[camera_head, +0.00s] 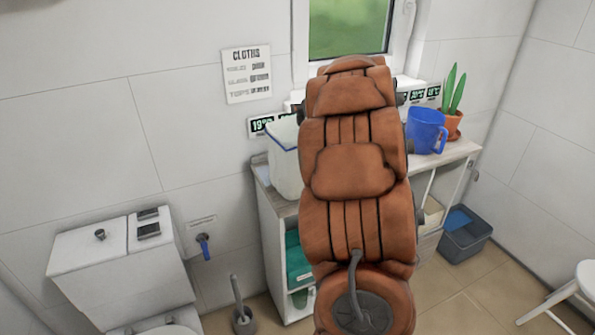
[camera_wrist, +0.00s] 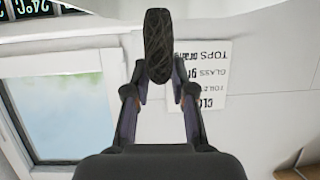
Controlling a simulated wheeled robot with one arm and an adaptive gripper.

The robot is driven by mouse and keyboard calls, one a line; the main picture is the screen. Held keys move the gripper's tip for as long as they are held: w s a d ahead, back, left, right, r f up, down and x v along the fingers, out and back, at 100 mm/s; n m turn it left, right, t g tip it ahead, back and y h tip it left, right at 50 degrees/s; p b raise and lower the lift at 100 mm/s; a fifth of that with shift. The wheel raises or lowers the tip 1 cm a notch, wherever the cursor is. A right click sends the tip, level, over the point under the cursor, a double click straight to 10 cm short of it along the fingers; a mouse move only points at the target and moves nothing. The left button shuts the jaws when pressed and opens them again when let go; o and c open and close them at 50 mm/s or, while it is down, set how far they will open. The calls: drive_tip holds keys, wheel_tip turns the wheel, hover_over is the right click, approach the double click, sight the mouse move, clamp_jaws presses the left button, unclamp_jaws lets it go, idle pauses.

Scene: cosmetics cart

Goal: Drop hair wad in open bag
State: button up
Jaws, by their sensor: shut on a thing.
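The hair wad (camera_wrist: 158,45) is a dark, streaked, elongated bundle in the wrist view. My gripper (camera_wrist: 158,90) is shut on it, with a finger on each side, and holds it up in front of the wall. A pale, tall container (camera_head: 285,165) with a dark rim stands at the left end of the shelf unit. I cannot tell whether it is the open bag. A white surface (camera_wrist: 225,10) lies past the wad at the top of the wrist view, and its identity is unclear. My gripper and the wad do not show in the head view.
A blue jug (camera_head: 425,130) and a potted plant (camera_head: 451,118) stand at the right of the shelf unit (camera_head: 270,205). A grey bin (camera_head: 466,245) is on the floor. A toilet (camera_head: 125,265) is at the left. The middle of the head view is blocked.

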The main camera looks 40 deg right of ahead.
drive_tip(key=shift+f+b, duration=1.05)
drive_tip(key=shift+b, duration=0.1)
drive_tip(key=o, duration=0.8)
drive_tip(key=v, duration=1.2)
drive_tip(key=shift+r, duration=0.1)
